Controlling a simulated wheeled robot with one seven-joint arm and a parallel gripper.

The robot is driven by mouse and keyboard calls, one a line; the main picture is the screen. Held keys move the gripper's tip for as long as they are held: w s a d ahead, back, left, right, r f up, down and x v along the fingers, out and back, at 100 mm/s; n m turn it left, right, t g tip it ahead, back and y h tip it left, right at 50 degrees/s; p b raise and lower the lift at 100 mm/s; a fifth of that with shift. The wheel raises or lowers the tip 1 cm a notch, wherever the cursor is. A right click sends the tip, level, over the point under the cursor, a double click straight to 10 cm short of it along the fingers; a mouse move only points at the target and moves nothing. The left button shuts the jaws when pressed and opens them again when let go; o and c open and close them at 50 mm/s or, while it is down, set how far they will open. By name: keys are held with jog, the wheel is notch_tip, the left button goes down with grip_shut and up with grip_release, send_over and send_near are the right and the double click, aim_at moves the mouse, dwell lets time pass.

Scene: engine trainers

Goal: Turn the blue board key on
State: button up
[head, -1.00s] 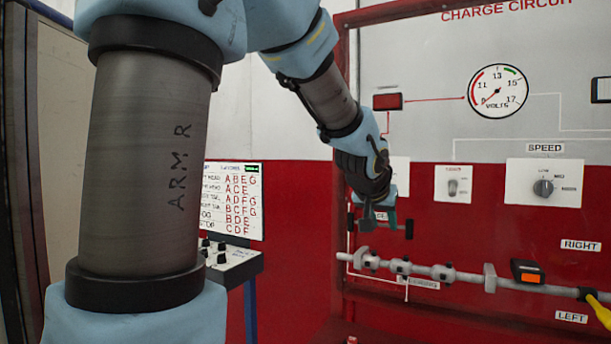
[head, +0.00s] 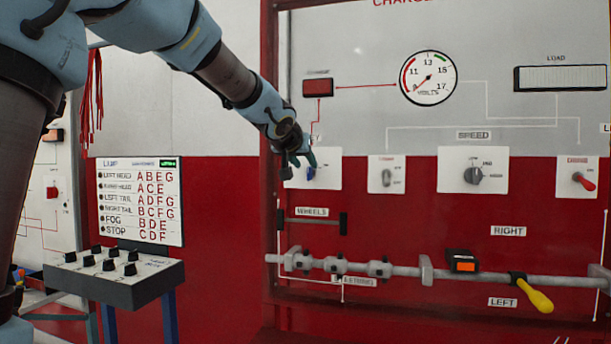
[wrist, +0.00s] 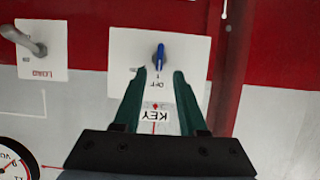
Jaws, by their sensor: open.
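The blue key (head: 311,174) sits on a white plate at the left end of the red and grey board. In the wrist view the blue key (wrist: 159,56) stands out from its white plate (wrist: 190,54), in line with the OFF mark, and the picture is upside down. A KEY label (wrist: 154,115) shows there too. My gripper (head: 300,160) is at the plate in the head view and hides part of it. In the wrist view my gripper (wrist: 160,74) is open, its two green fingers on either side of the key's line, with the key just beyond the tips. Contact cannot be told.
Right of the key are a grey switch (head: 386,178), the speed knob (head: 473,176) and a red-handled switch (head: 583,181). Below runs a grey rod (head: 400,270) with a yellow handle (head: 535,295). A lamp console (head: 115,285) stands at left.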

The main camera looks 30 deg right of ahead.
aim_at(310, 173)
jog(key=x, duration=0.3)
jog(key=shift+d, duration=0.1)
grip_shut()
dwell(0.4)
